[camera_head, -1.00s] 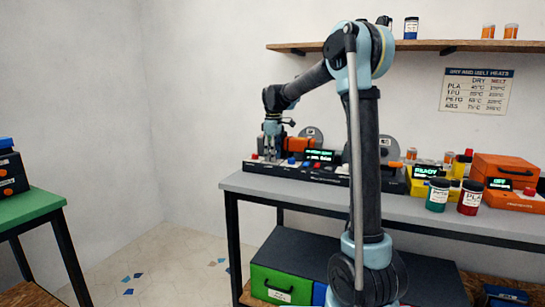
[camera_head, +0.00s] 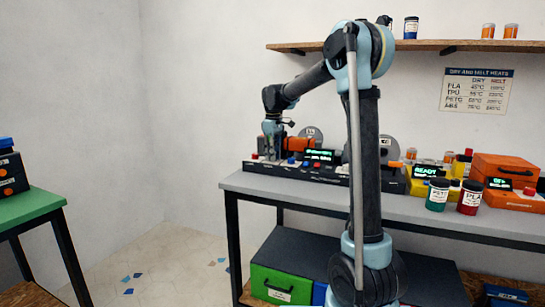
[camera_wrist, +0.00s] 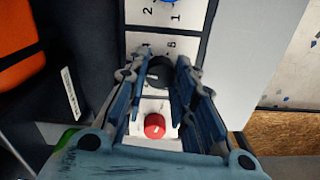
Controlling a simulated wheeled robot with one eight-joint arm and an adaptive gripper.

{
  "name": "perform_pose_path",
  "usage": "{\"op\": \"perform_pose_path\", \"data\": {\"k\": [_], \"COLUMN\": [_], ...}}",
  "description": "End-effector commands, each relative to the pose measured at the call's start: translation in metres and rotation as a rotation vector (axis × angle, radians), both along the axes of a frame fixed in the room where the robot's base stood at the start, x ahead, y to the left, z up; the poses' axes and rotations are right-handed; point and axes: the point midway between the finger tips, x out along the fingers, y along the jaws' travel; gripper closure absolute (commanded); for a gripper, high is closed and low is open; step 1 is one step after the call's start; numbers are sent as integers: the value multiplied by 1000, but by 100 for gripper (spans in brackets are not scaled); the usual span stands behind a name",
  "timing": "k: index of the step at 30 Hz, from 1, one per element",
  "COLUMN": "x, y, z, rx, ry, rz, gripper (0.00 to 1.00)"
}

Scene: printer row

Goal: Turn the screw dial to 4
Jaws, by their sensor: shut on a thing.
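In the wrist view a black round dial (camera_wrist: 160,73) with a pale pointer mark sits on a white label panel with printed numbers. My gripper (camera_wrist: 158,69) is around it, one finger on each side, shut on the dial. I cannot read which number the mark points to, and the fingers cover part of the scale. No readable name for this dial shows. In the head view my gripper (camera_head: 271,152) reaches down to the left part of the dark control strip (camera_head: 310,173) on the grey bench; the black dial is too small to tell there.
An orange body (camera_wrist: 18,50) is at left. Lit screens (camera_head: 320,155) stand behind the strip. Jars (camera_head: 437,195) stand farther right on the bench.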

Motion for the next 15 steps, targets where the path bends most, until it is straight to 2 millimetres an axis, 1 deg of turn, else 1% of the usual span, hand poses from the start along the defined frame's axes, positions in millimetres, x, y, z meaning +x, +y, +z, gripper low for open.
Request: {"op": "perform_pose_path", "data": {"k": [1,15], "x": [3,4], "y": [-1,-1], "z": [1,1], "rx": [-1,0], "ry": [-5,-7], "rz": [-38,-469], "gripper": [100,99]}}
